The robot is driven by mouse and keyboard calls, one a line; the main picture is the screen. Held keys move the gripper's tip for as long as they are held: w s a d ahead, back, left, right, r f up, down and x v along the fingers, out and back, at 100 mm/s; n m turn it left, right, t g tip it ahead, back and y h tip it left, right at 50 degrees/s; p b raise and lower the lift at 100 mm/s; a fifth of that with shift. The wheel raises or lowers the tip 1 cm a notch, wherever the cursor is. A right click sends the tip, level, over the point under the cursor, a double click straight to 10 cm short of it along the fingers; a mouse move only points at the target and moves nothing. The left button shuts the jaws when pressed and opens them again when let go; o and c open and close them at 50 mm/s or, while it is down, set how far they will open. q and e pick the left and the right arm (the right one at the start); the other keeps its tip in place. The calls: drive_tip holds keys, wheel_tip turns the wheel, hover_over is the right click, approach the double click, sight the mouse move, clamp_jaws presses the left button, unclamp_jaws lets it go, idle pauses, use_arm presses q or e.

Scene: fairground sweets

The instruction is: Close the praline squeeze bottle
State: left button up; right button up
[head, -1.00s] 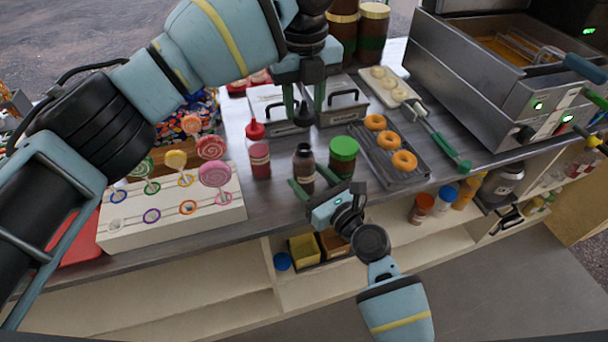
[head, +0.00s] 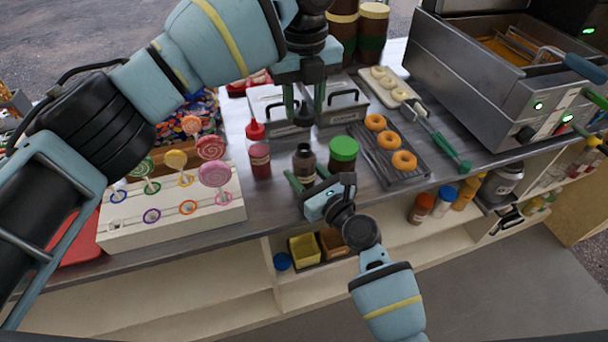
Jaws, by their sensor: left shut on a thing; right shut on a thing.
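The praline squeeze bottle (head: 304,160) is the dark brown bottle standing upright on the counter, its nozzle off. My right gripper (head: 307,180) comes from the front and is shut on its lower body, partly hiding it. My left gripper (head: 304,104) points down above the bottle, shut on a small dark nozzle cap (head: 303,118). The cap is above the bottle mouth and looks apart from it. The fingers partly hide the cap.
A red-capped bottle (head: 259,158) stands left of the praline bottle, and a green-lidded jar (head: 343,155) close on its right. A doughnut rack (head: 410,178) lies further right, a lollipop stand (head: 225,212) to the left. Lidded metal bins (head: 342,112) are behind.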

use_arm(q)
hover_over(305, 147)
drive_tip(key=shift+a+f, duration=0.1)
drive_tip(key=shift+f, duration=2.4)
drive_tip(key=shift+f, duration=0.15)
drive_tip(key=shift+f, duration=0.75)
drive_tip(key=shift+f, duration=0.55)
drive_tip(key=m, duration=0.6)
drive_tip(key=shift+m, duration=0.4)
drive_tip(key=m, duration=0.4)
drive_tip(key=shift+r+m, duration=0.1)
drive_tip(key=shift+m, duration=1.3)
